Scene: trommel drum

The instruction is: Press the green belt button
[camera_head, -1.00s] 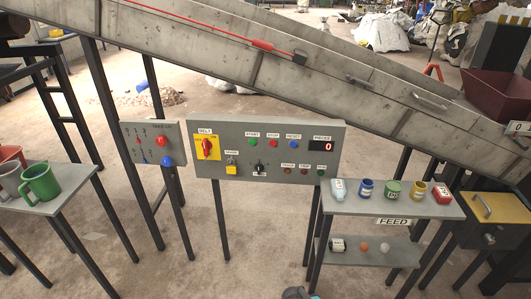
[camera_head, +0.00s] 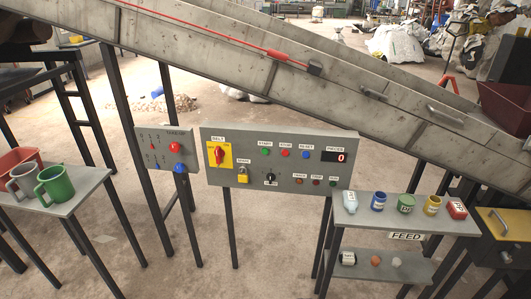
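A grey control panel (camera_head: 300,200) stands on dark legs in the middle of the head view. On its upper row is a small round green button (camera_head: 265,152), under a label that seems to read START. A red button (camera_head: 285,153) and a blue button (camera_head: 306,154) sit to its right. To its left is a red rotary switch (camera_head: 218,156) on a yellow plate marked BELT. Nothing covers the green button. My gripper is not in view.
A smaller panel (camera_head: 143,137) with a red and a blue knob stands to the left. A table (camera_head: 85,188) with mugs is at far left, and a FEED shelf (camera_head: 465,226) with jars at right. A sloping conveyor (camera_head: 220,68) passes above. Floor in front is open.

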